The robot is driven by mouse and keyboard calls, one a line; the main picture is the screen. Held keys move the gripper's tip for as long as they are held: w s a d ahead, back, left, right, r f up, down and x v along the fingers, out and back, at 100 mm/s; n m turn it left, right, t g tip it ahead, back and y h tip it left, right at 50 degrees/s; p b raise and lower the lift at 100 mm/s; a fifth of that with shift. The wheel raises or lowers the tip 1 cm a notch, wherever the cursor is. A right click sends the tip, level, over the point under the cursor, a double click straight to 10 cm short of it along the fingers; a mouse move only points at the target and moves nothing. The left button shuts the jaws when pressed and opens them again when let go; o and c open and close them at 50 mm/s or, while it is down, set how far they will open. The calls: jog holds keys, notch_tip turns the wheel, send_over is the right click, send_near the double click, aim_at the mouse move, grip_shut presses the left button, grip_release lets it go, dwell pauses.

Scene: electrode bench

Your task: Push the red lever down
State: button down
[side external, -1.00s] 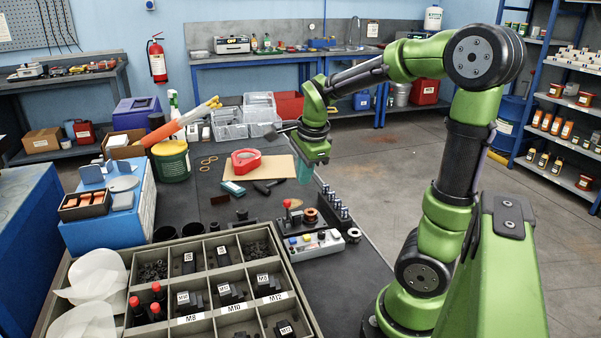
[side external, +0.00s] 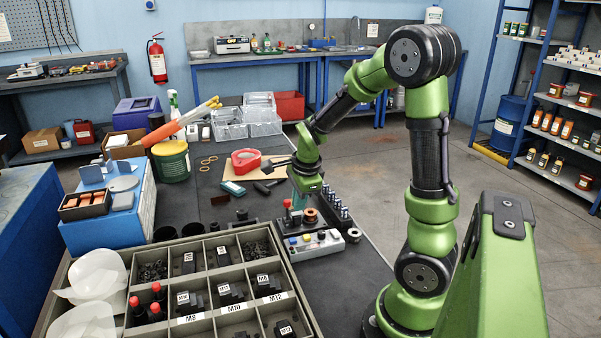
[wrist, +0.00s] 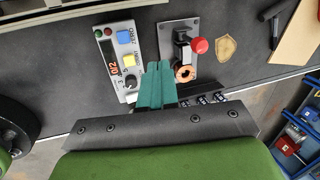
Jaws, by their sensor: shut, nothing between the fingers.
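The red lever shows as a red round knob (wrist: 200,46) on a small black mechanism fixed to a grey plate (wrist: 178,30) in the wrist view. The knob also shows at the middle of the bench in the side view (side external: 287,203), on top of a thin upright stem. A copper coil (wrist: 184,73) sits beside the lever. My gripper (wrist: 158,66) has its teal fingers shut together and empty, to the left of the knob in the wrist view. In the side view my gripper (side external: 303,190) hangs close behind the lever; whether it touches anything is unclear.
A grey control box (wrist: 118,57) with coloured buttons and a display stands left of the lever plate. Several metal-topped posts (side external: 341,209) stand close on the other side. A compartment tray (side external: 200,315) fills the front.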

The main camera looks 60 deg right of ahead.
aim_at(287, 212)
jog(key=w+d+f, duration=0.2)
jog(key=w, duration=0.1)
jog(key=shift+w+d, duration=0.15)
jog(key=shift+d, duration=0.05)
dwell(0.4)
